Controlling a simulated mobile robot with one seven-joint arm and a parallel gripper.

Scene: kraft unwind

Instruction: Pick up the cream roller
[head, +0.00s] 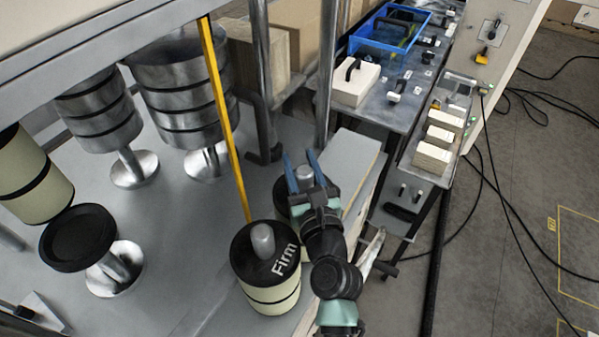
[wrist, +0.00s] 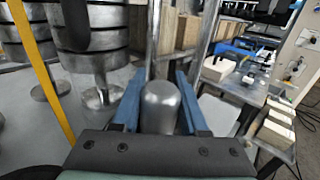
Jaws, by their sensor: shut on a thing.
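A cream roller (head: 268,294) with a black top lettered "Firm", a grey knob and black bands stands upright in the head view, just left of my arm. My gripper (head: 303,166) has two blue fingers and is shut on another grey rounded knob (head: 304,173). This knob also shows between the fingers in the wrist view (wrist: 161,107). A dark top (head: 281,194) shows beneath it; the body below is mostly hidden by my gripper and the "Firm" roller, so its colour cannot be told. Another cream roller (head: 35,185) with black bands is at the left edge.
Stacked metal rollers (head: 180,85) and a black-topped stand (head: 78,240) are to the left. A yellow bar (head: 222,115) and metal posts rise close by. A workbench with a blue crate (head: 405,35) and pale blocks (head: 432,157) is at the right.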

